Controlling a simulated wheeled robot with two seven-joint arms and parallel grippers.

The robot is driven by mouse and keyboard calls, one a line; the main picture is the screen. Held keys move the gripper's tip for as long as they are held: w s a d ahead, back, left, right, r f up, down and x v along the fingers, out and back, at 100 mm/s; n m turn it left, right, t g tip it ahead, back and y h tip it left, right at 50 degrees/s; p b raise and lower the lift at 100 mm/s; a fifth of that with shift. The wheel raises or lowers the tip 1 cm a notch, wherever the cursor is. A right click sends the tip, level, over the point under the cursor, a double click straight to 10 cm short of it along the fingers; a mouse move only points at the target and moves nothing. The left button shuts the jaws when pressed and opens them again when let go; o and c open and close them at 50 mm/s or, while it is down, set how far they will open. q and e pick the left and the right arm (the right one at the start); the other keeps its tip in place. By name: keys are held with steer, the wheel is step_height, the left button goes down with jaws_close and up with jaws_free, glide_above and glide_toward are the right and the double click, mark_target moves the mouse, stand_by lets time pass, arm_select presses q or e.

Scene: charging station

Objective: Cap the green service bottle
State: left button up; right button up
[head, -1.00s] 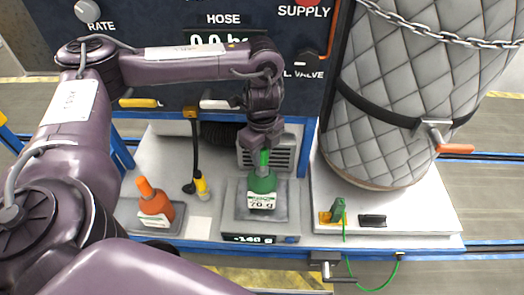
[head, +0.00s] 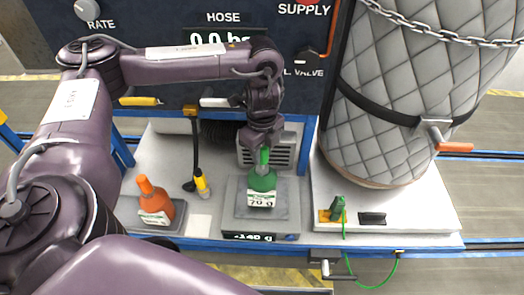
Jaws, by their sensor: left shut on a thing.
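The green service bottle (head: 262,182) stands upright on the grey scale (head: 235,210), with a white label reading about 70 g. My left gripper (head: 263,145) points down directly above it and is shut on a small green piece, which looks like the green cap (head: 264,158). The cap is in line with the bottle's neck. I cannot tell whether it is seated or just touching. My right gripper is not in view.
An orange bottle (head: 155,203) stands on a dark pad to the left. A yellow-tipped hose (head: 202,184) hangs between them. A quilted grey tank (head: 405,100) and a green clamp (head: 337,208) with a green cable are at right. The control panel (head: 150,50) rises behind.

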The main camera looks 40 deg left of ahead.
arm_select(q)
steer(key=shift+r+p, duration=0.65)
steer(key=shift+r, duration=0.2)
steer(key=shift+m, duration=0.5)
steer(key=shift+p, duration=0.65)
stand_by(0.6)
steer(key=shift+f+b, duration=0.5)
steer(key=shift+f, duration=0.35)
steer(key=o, duration=1)
steer(key=shift+r, duration=0.1)
